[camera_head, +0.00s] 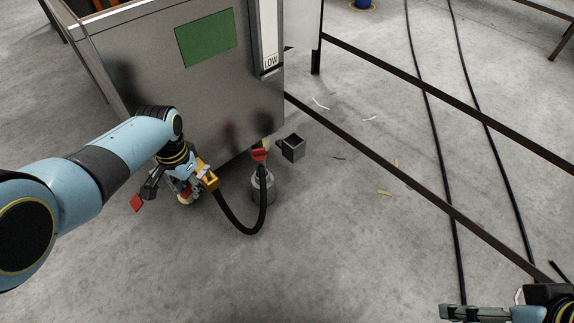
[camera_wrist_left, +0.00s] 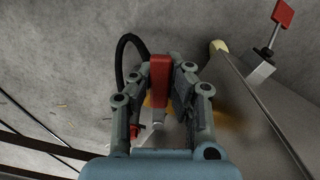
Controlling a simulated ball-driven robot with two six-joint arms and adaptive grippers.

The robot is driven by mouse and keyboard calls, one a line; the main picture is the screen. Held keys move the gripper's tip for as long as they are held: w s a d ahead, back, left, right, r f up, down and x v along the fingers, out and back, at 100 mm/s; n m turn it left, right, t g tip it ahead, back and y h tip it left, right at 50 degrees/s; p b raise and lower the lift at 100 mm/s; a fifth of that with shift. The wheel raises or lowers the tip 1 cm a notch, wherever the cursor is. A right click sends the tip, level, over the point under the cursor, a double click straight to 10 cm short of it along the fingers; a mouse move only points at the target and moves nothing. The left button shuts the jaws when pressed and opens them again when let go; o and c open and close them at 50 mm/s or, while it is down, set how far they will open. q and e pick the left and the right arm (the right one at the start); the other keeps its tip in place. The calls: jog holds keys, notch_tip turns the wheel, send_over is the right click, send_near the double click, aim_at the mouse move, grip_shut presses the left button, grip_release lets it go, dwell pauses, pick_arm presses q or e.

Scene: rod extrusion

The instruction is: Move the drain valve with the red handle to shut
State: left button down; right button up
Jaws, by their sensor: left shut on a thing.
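My left gripper (camera_head: 186,192) is at the lower front of the metal cabinet, beside a brass fitting (camera_head: 210,180) with a black hose. In the left wrist view its fingers (camera_wrist_left: 160,78) are shut on a red handle (camera_wrist_left: 160,72). The valve body behind it is mostly hidden by the fingers, so the handle's exact setting is unclear. Another red square paddle (camera_head: 137,203) on a lever stands to the left; it also shows in the left wrist view (camera_wrist_left: 283,14). My right gripper (camera_head: 462,312) is at the bottom right, partly cut off.
The metal cabinet (camera_head: 190,85) rises behind the left gripper. A small dark open box (camera_head: 293,148) is to the right. Open floor lies in front.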

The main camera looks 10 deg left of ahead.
pick_arm(q)
jog(key=shift+w+a+m, duration=0.2)
jog(key=shift+a+m, duration=0.1)
jog(key=shift+m, duration=0.3)
jog(key=shift+w+a+m, duration=0.3)
jog(key=shift+a+m, duration=0.25)
jog(key=shift+m, duration=0.45)
jog(key=shift+w+a+m, duration=0.1)
jog(key=shift+m, duration=0.2)
jog(key=c, duration=1.3)
grip_release()
jog(key=shift+o, duration=0.2)
jog(key=shift+r, duration=0.1)
notch_tip(320, 180, up, 12)
